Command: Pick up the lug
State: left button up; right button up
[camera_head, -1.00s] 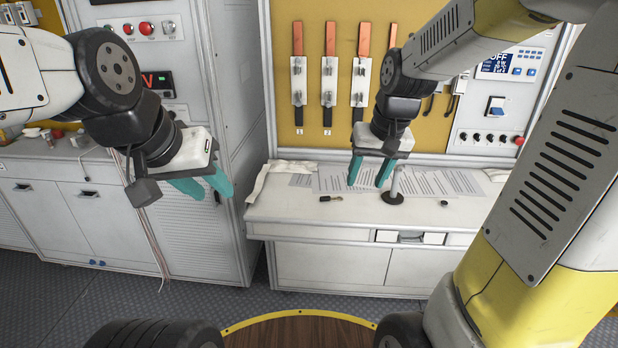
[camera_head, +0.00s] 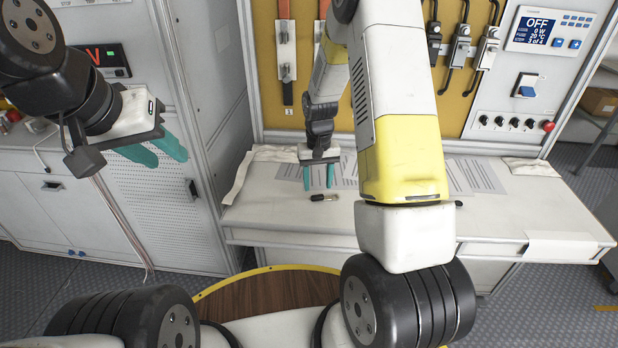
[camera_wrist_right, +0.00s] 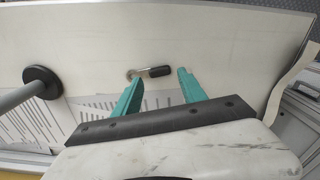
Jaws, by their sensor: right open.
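The lug (camera_head: 324,197) is a small piece with a dark sleeve and a brass-coloured end, lying flat on the white workbench (camera_head: 270,215). In the right wrist view the lug (camera_wrist_right: 150,72) lies just beyond and between my open fingertips, apart from them. My right gripper (camera_head: 318,186) points down just behind the lug with its teal fingers spread; it also shows in the right wrist view (camera_wrist_right: 157,77). My left gripper (camera_head: 165,160) hangs at the left, away from the bench, with its teal fingers apart and nothing between them.
Printed sheets (camera_head: 470,175) lie at the back of the bench. A grey post on a round black base (camera_wrist_right: 40,82) stands near the lug in the right wrist view. A cloth (camera_head: 238,175) lies at the bench's left edge. The front of the bench is clear.

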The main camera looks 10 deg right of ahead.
aim_at(318, 196)
notch_tip(318, 196, down, 5)
jog(key=shift+d+r, duration=0.1)
grip_shut()
jog(key=shift+r, duration=0.1)
dwell(0.3)
